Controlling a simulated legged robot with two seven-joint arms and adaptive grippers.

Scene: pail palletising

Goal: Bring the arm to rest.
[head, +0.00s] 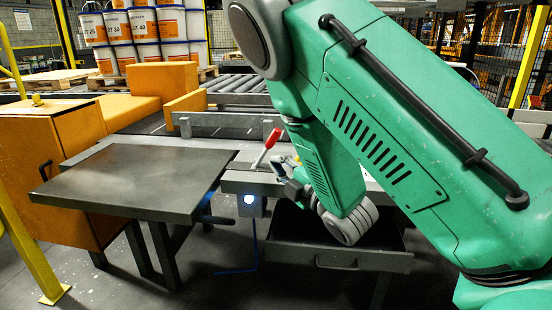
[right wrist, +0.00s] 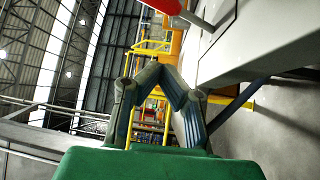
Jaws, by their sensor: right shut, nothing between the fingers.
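My right arm, green, fills the right half of the head view and bends down toward the workstation. My right gripper (head: 284,170) is small there and partly hidden behind the forearm, close to a red-handled lever (head: 266,148). In the right wrist view the two grey fingers of the right gripper (right wrist: 160,72) come together in front of the green wrist. They are shut with nothing between them. The red handle (right wrist: 165,5) also shows at the top edge of that view, apart from the fingers. My left gripper is not in view.
A dark flat table (head: 135,180) stands at left beside an orange cabinet (head: 45,185). A grey drawer (head: 335,258) lies below the arm. A roller conveyor (head: 240,88) runs behind. Stacked white and orange pails (head: 145,27) stand at the back left. Yellow posts (head: 25,245) edge the left.

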